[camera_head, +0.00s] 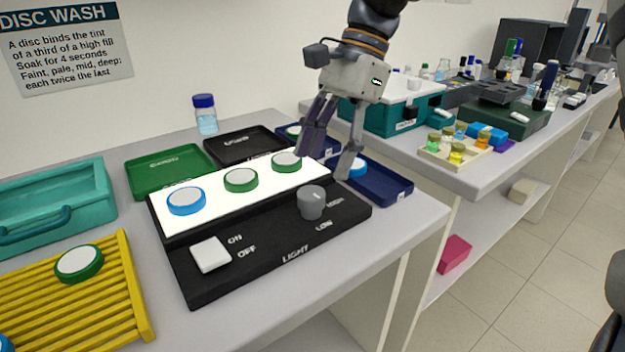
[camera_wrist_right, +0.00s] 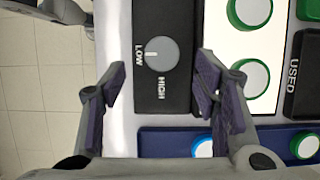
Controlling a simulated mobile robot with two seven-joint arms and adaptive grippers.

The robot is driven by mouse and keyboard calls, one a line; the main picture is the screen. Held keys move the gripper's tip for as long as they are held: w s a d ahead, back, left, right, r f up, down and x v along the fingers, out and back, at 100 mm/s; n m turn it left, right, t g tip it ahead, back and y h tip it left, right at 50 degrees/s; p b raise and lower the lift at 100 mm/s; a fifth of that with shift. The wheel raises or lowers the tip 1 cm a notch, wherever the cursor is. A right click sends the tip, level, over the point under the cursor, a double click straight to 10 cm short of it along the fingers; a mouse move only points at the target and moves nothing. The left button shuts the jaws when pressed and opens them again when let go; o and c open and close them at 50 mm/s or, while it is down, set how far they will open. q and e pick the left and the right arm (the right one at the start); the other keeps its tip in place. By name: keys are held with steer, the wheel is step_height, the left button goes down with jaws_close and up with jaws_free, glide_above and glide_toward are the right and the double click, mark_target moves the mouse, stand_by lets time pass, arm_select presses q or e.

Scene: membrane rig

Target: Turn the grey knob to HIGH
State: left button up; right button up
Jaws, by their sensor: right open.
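The grey knob (camera_head: 311,202) stands at the right end of the black light box (camera_head: 235,268), between the HIGH and LOW labels. In the right wrist view the knob (camera_wrist_right: 162,54) has a white mark on the side toward LOW. My right gripper (camera_head: 326,160) is open and empty, above and behind the knob in the head view. In the wrist view its fingers (camera_wrist_right: 160,82) are spread wide, one on each side of the knob's line, apart from it. My left gripper is not in view.
The lit white panel (camera_head: 215,205) carries several discs with green or blue rims. A white switch (camera_head: 210,254) sits by ON and OFF. A blue tray (camera_head: 385,188) lies behind the box at right, a yellow rack (camera_head: 120,290) at left. The bench edge is close to the box.

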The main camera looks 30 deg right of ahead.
mark_target(312, 191)
steer(key=x, duration=0.5)
steer(key=shift+w+f, duration=0.15)
steer(key=shift+f, duration=0.15)
steer(key=c, duration=1.1)
steer(key=shift+c, duration=0.2)
